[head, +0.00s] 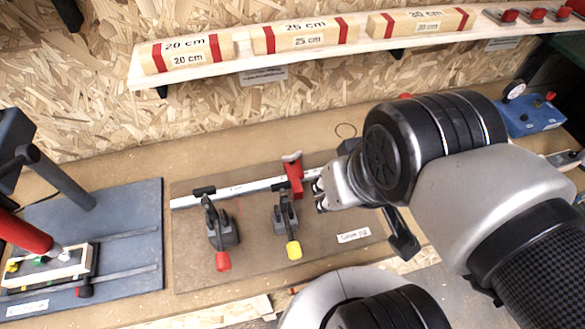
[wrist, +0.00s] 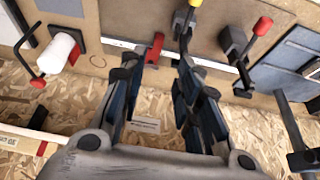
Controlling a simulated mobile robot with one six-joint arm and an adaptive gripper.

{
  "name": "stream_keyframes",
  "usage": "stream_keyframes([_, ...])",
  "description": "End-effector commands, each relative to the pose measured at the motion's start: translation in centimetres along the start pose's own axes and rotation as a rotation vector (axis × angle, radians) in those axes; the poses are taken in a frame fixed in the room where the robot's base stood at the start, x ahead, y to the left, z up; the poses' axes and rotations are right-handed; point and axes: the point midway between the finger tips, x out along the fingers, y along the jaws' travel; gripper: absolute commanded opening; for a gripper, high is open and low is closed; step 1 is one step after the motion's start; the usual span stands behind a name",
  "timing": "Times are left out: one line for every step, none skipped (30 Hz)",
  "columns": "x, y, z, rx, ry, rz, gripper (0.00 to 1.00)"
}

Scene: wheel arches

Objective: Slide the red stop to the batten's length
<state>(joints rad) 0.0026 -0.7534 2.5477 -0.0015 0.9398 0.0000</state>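The red stop (head: 294,177) sits on a pale rail (head: 235,189) along the back of a brown board (head: 262,259). My gripper (head: 319,191) is just right of the stop in the head view. In the wrist view my gripper (wrist: 156,64) is open, with a wide gap between its fingers. The red stop (wrist: 155,48) shows beyond the fingertips, nearer the left finger; I cannot tell whether they touch. Labelled battens lie on a shelf: 20 cm (head: 187,53), 25 cm (head: 305,36) and 30 cm (head: 423,22).
A toggle clamp with a red handle (head: 222,261) and one with a yellow handle (head: 293,250) stand before the rail. A blue-grey board (head: 130,220) with a fixture lies left. A blue device (head: 530,115) stands at the right. My arm hides the rail's right end.

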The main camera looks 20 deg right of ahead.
Motion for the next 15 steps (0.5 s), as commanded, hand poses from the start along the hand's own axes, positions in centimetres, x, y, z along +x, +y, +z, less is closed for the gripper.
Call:
stream_keyframes([0.1,0.0,-0.1,0.000,-0.004,0.000,0.36])
stream_keyframes([0.1,0.0,-0.3,0.000,-0.009,0.000,0.38])
stream_keyframes([0.3,0.0,-0.7,0.000,-0.018,-0.001,0.41])
stream_keyframes([0.4,0.0,-1.1,0.000,-0.027,-0.001,0.42])
stream_keyframes([0.7,-0.1,-1.5,0.000,-0.040,-0.001,0.45])
stream_keyframes([1.0,-0.1,-2.3,0.000,-0.058,-0.001,0.45])
stream_keyframes([1.4,-0.1,-2.9,0.000,-0.074,-0.002,0.45])
stream_keyframes([1.9,-0.1,-3.6,0.000,-0.092,-0.002,0.45])
stream_keyframes([2.6,-0.2,-4.7,-0.001,-0.116,-0.002,0.45])
stream_keyframes([3.2,-0.2,-5.4,-0.001,-0.136,-0.002,0.45])
stream_keyframes([3.8,-0.2,-6.2,-0.001,-0.153,-0.003,0.45])
stream_keyframes([4.8,-0.3,-7.2,-0.001,-0.178,-0.003,0.45])
stream_keyframes([5.6,-0.3,-7.9,-0.001,-0.196,-0.003,0.45])
stream_keyframes([6.4,-0.4,-8.6,-0.001,-0.213,-0.003,0.45])
stream_keyframes([7.6,-0.4,-9.5,-0.002,-0.238,-0.003,0.45])
